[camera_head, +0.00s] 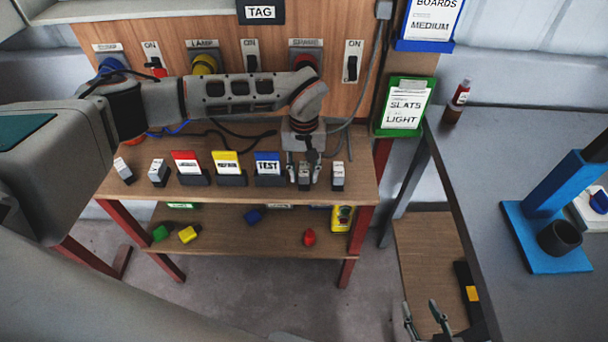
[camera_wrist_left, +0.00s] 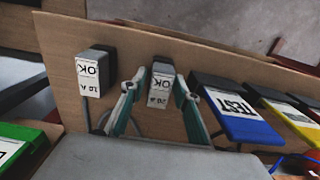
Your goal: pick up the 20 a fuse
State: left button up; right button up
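A small white-labelled fuse (camera_head: 304,180) with a dark end stands on the wooden bench top, right of the blue TEST card. My left gripper (camera_head: 303,172) reaches down over it, one finger on each side. In the left wrist view the same fuse (camera_wrist_left: 161,88) sits between the spread fingers, and no firm grip shows. My right gripper (camera_head: 424,318) is open and empty at the bottom edge.
Two more small blocks (camera_head: 159,173) and red, yellow and blue cards (camera_head: 226,163) stand along the bench. The lower shelf (camera_head: 270,233) holds coloured pieces and a yellow meter (camera_head: 342,218). A grey table (camera_head: 500,200) with a blue stand (camera_head: 545,235) is at right.

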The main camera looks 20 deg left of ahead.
pick_arm(q)
grip_shut()
